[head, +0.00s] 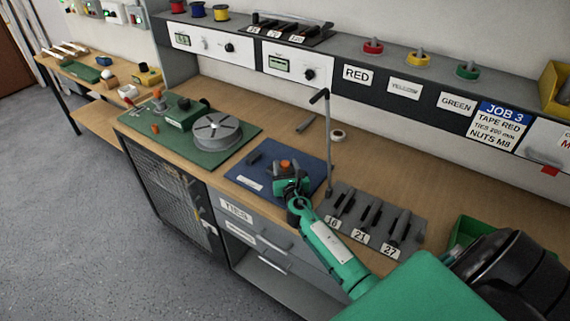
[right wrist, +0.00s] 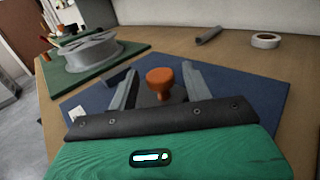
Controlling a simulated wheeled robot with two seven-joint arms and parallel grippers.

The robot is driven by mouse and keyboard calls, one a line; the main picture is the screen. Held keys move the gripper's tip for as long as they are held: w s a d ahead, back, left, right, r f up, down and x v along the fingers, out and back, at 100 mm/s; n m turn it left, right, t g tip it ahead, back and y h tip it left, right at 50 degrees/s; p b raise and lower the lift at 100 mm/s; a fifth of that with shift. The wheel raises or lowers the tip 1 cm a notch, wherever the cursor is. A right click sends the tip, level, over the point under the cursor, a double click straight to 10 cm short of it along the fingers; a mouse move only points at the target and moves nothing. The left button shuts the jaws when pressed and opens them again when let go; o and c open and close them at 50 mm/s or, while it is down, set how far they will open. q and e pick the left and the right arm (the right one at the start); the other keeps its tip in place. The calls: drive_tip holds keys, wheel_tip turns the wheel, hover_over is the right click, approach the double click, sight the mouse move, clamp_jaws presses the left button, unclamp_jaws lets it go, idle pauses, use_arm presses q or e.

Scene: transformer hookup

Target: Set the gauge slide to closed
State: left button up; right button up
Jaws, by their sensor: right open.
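An orange mushroom-shaped knob (head: 286,165) stands on a dark block on the blue mat (head: 245,172); I take this to be the gauge slide. It also shows in the right wrist view (right wrist: 160,82), upright, with its base partly hidden by my gripper. My right gripper (head: 290,184) is at the block, low over the mat. In the right wrist view its two grey fingers (right wrist: 159,96) are spread, one on each side of the knob, with gaps to it. I cannot tell the slide's position. My left gripper is not in view.
A green mat (head: 245,128) with a grey reel (head: 216,133) lies to the left. A rack of grey tools (head: 372,215) sits close on the right.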

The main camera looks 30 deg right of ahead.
drive_tip(key=shift+w+d, duration=0.3)
drive_tip(key=shift+w, duration=0.35)
clamp_jaws()
drive_tip(key=w, duration=0.2)
drive_tip(key=w+a+b, duration=0.1)
drive_tip(key=w, duration=0.1)
drive_tip(key=w+a, duration=0.1)
drive_tip(key=w, duration=0.1)
drive_tip(key=shift+a+f+b, duration=0.1)
drive_tip(key=shift+a+b, duration=0.1)
drive_tip(key=shift+b, duration=0.2)
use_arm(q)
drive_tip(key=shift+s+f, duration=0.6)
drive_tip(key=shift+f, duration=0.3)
use_arm(e)
drive_tip(key=shift+w+r, duration=0.1)
drive_tip(key=shift+r, duration=0.1)
drive_tip(key=shift+c, duration=1.8)
unclamp_jaws()
drive_tip(key=shift+a, duration=0.1)
drive_tip(key=o, duration=0.4)
drive_tip(key=shift+w, duration=0.1)
drive_tip(key=shift+c, duration=0.2)
drive_tip(key=shift+w+f, duration=0.1)
